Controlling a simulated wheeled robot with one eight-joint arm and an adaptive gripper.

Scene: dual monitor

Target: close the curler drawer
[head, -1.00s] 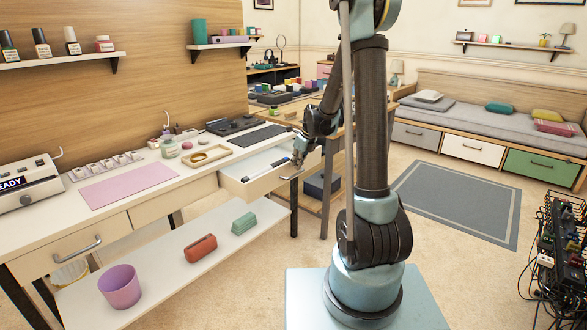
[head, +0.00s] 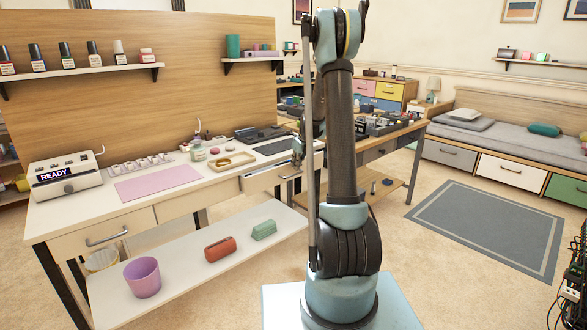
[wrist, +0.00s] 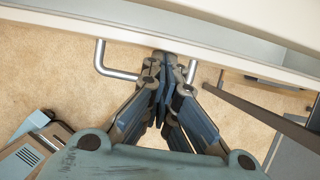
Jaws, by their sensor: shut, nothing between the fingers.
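The curler drawer (head: 262,181) is at the right end of the white desk (head: 130,211) in the head view. It stands slightly open, with a narrow strip of its inside showing. In the wrist view its pale front edge (wrist: 65,29) runs across the top, with a metal handle (wrist: 117,74) below it. My gripper (wrist: 166,58) is shut and empty, its fingertips against or very near the drawer front, between the handle's two posts. I cannot tell if they touch. In the head view my gripper (head: 297,160) is partly hidden beside my arm. The drawer's contents are not visible now.
A second drawer with a handle (head: 106,236) is at the desk's left. A purple cup (head: 142,278) and two cases (head: 220,248) sit on the lower shelf. A wooden table (head: 395,142) stands beyond my arm.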

